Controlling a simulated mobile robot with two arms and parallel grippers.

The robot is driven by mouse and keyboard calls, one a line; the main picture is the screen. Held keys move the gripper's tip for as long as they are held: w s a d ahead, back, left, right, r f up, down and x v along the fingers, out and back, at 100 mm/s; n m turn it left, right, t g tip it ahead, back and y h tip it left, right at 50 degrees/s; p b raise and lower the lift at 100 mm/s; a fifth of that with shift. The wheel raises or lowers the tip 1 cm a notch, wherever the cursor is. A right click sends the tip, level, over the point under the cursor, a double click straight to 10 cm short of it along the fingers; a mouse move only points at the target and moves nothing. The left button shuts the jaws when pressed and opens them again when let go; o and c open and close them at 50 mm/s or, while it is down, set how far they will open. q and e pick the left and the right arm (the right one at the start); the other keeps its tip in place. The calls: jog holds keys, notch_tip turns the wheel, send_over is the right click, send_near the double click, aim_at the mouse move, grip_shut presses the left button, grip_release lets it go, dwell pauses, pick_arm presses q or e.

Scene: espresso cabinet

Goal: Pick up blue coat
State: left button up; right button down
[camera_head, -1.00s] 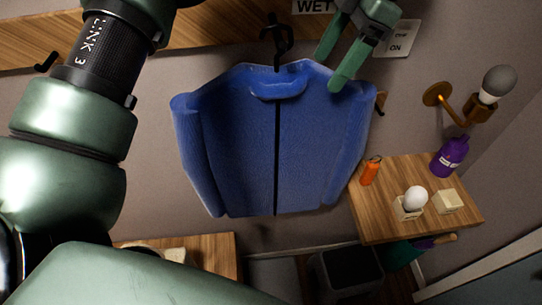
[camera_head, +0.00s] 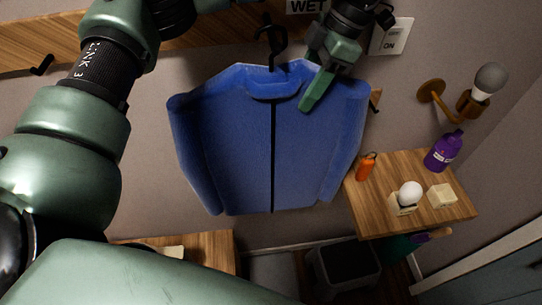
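A blue coat (camera_head: 235,145) hangs on the wall in the upper middle of the head view, from a dark hook (camera_head: 271,42) above its collar. My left gripper (camera_head: 303,90) reaches in from above at the coat's right shoulder, just right of the collar. One finger lies in front of the coat's fabric. The other finger is farther back near the coat's top edge, its tip partly hidden. The fingers look spread apart, and I cannot tell whether they touch the cloth. My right gripper is not in view.
A wooden shelf (camera_head: 450,212) at the right holds a purple bottle (camera_head: 443,152), an orange item (camera_head: 366,167), a white bulb-like object (camera_head: 410,193) and a pale block (camera_head: 441,195). A wall lamp (camera_head: 489,78) is above. A dark bin (camera_head: 345,265) stands below.

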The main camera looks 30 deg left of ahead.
pick_arm(q)
grip_shut()
jog(key=shift+r, duration=0.15)
